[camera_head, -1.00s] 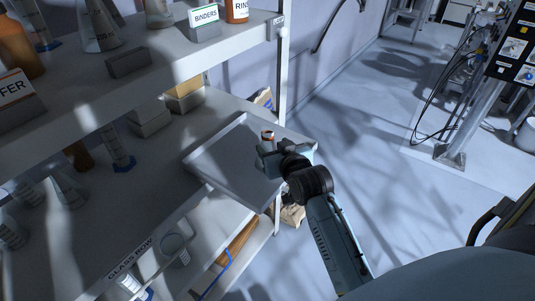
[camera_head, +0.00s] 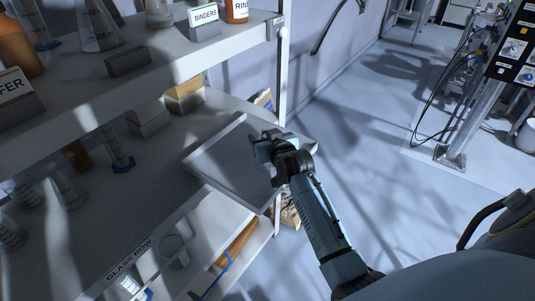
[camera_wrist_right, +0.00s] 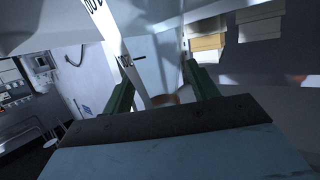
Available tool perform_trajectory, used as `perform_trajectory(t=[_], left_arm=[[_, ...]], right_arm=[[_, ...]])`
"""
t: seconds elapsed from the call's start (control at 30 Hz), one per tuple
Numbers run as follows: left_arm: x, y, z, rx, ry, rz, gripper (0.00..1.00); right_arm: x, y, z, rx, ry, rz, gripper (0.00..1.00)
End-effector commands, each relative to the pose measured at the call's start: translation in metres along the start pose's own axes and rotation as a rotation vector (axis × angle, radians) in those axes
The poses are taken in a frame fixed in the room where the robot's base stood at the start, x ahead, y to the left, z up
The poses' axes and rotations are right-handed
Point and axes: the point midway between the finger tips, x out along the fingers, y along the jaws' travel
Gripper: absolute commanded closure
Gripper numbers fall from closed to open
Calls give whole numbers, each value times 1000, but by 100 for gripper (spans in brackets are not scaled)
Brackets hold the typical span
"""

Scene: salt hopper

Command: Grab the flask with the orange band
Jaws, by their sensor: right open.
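In the head view my right gripper (camera_head: 264,143) is over the far right part of a grey tray (camera_head: 232,172) on the shelf. It covers the spot where a small orange-banded flask showed earlier, so the flask is hidden there. In the right wrist view the green fingers of my right gripper (camera_wrist_right: 160,72) are apart. Between them is a pale, see-through vessel with a "100" mark, and a brownish-orange patch (camera_wrist_right: 163,98) low down, probably the flask's band. I cannot tell whether the fingers touch it. My left gripper is not in view.
The upper shelf (camera_head: 140,75) holds clear flasks (camera_head: 98,32), a "BINDERS" box (camera_head: 204,24) and orange-brown bottles (camera_head: 237,10). Stacked boxes (camera_head: 150,118) and more glassware (camera_head: 66,192) stand on the lower shelf.

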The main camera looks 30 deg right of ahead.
Motion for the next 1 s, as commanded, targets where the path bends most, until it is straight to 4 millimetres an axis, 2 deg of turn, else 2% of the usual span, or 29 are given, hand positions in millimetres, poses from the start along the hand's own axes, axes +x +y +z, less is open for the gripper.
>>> perform_trajectory(t=[0.03, 0.4, 0.67, 0.77, 1.0], left_arm=[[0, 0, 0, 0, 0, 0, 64], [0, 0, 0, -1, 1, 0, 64], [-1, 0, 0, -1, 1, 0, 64], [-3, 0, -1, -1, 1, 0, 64], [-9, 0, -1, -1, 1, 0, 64]], right_arm=[[0, 0, 0, 0, 0, 0, 44], [0, 0, 0, 0, 0, 0, 90], [-2, 0, -4, 0, 2, 0, 91], [-5, 0, -17, 0, 4, 0, 91], [-19, 0, -64, -1, 6, 0, 91]])
